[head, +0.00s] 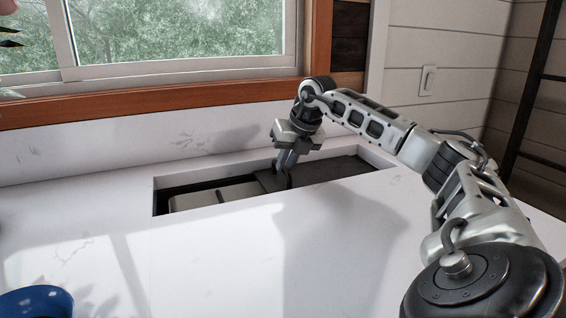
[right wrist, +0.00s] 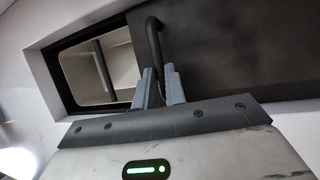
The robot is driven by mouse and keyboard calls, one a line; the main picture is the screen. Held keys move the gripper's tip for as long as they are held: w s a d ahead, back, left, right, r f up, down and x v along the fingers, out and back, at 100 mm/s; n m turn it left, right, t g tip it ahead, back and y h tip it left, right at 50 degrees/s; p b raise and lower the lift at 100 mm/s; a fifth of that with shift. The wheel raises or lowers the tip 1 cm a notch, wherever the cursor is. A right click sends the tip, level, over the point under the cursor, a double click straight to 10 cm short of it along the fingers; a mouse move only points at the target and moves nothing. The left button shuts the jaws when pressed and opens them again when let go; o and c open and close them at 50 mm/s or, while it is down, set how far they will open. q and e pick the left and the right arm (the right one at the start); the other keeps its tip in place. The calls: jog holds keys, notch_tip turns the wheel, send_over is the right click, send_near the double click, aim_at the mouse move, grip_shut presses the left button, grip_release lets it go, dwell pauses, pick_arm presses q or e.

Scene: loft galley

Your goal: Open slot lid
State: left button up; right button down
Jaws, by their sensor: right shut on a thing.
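A long slot is sunk in the white counter below the window. Its dark grey slot lid (head: 335,168) covers the right part, and the lid also fills the right of the right wrist view (right wrist: 215,50). The left part of the slot is uncovered and shows pale inner bins (head: 215,196). A black curved handle (right wrist: 153,45) stands at the lid's left end. My right gripper (head: 285,163) reaches down to it, its fingers (right wrist: 160,88) shut on the handle. My left gripper is not in view.
The white counter (head: 100,240) is clear in front of the slot. A blue bowl (head: 36,301) sits at the lower left corner. The window's wooden sill (head: 170,100) and the wall stand close behind the slot.

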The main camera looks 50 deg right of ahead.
jog(key=shift+r, duration=0.1)
jog(key=c, duration=1.5)
grip_release()
jog(key=shift+o, duration=0.2)
jog(key=p+v, duration=0.2)
jog(key=v, duration=1.4)
